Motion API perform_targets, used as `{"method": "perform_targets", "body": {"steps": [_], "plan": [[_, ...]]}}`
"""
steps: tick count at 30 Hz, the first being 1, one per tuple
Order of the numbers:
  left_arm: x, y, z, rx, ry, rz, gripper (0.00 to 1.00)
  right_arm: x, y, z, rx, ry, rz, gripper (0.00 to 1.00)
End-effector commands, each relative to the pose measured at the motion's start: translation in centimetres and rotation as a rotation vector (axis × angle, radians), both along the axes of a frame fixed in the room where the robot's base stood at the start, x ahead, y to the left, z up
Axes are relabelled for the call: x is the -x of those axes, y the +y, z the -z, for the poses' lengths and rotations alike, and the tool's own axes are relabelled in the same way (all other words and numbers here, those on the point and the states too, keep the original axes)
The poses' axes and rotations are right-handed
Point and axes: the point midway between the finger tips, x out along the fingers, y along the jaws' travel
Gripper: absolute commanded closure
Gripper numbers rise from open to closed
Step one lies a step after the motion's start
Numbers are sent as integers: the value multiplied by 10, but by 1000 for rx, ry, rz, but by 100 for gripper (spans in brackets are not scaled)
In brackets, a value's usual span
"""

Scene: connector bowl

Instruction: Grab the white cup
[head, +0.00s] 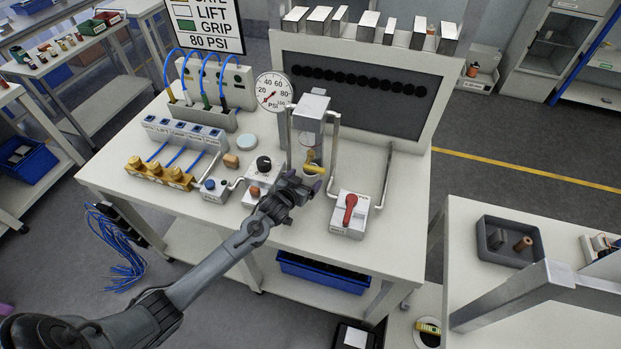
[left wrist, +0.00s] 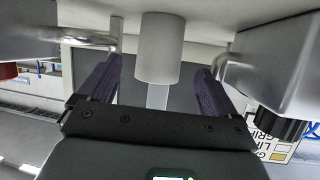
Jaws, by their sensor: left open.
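A white cylinder (left wrist: 160,48) that looks like the white cup shows in the left wrist view, with a narrower pale part below it. It appears between the two dark purple fingers of my left gripper (left wrist: 155,82), with a visible gap on each side. I cannot tell how deep it sits between them. In the head view my left gripper (head: 317,179) is in front of the metal stand (head: 309,112) on the bench, and the cup cannot be made out there. My left gripper is open and empty. My right gripper is not in view.
A bent metal pipe (head: 332,150) stands close to the gripper. A box with a red lever (head: 350,212) is to its right, and a knob box (head: 264,170) to its left. A pressure gauge (head: 273,92) and a grey panel (head: 355,95) are behind.

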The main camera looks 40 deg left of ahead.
Motion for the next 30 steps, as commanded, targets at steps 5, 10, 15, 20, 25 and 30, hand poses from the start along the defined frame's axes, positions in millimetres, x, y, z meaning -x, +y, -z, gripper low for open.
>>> {"method": "perform_targets", "body": {"steps": [5, 10, 15, 20, 25, 30], "plan": [[-23, 4, 5, -1, -1, 0, 8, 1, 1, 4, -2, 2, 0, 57], [-37, 8, 13, 0, 0, -1, 8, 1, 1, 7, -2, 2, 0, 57], [-42, 9, 14, 0, -1, 0, 8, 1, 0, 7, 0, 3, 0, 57], [-42, 9, 14, 0, -1, 0, 8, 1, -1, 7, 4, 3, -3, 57], [-42, 9, 14, 0, -1, 0, 31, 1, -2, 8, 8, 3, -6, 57], [-41, 9, 14, 0, -1, 0, 57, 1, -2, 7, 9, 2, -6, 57]]}}
